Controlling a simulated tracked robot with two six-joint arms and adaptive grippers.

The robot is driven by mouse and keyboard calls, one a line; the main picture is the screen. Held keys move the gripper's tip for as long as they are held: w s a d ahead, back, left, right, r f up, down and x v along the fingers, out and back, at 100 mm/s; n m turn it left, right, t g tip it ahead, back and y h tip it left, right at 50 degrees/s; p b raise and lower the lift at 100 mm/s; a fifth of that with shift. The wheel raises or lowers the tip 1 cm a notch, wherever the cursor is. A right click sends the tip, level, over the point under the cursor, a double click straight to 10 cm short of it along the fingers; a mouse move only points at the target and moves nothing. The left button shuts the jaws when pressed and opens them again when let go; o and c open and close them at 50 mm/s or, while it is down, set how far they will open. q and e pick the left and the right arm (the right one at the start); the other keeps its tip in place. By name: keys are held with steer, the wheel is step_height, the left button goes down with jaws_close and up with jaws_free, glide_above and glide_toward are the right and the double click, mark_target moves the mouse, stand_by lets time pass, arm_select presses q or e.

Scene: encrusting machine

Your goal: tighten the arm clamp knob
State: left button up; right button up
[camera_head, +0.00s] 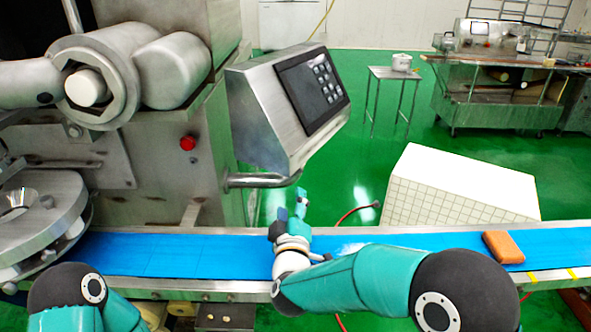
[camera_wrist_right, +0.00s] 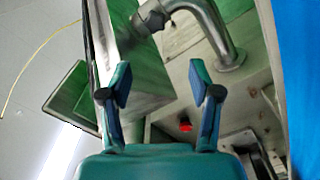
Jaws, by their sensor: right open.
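A bent metal support arm (camera_head: 255,180) joins the machine body to the control panel housing (camera_head: 262,115) in the head view. It also shows in the right wrist view (camera_wrist_right: 228,50). A dark, ridged piece (camera_wrist_right: 153,17) on that arm beside the housing looks like the clamp knob; I cannot make it out in the head view. My right gripper (camera_head: 291,207) is above the blue belt, below the panel housing. In the right wrist view its two fingers (camera_wrist_right: 160,85) are spread apart with nothing between them. My left arm shows at the lower left; its gripper is out of view.
A blue conveyor belt (camera_head: 180,255) runs across the front, with an orange-brown block (camera_head: 503,247) at its right. A red button (camera_head: 188,143) is on the machine body. A white tiled box (camera_head: 455,190) stands behind the belt. A round metal turntable (camera_head: 40,220) is at the left.

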mark_target(296, 174)
steer(key=w, duration=0.5)
steer(key=w+p, duration=0.1)
steer(key=w, duration=0.4)
steer(key=w+d, duration=0.1)
steer(key=w, duration=0.4)
steer(key=shift+w+p, duration=0.25)
steer(key=shift+p, duration=0.1)
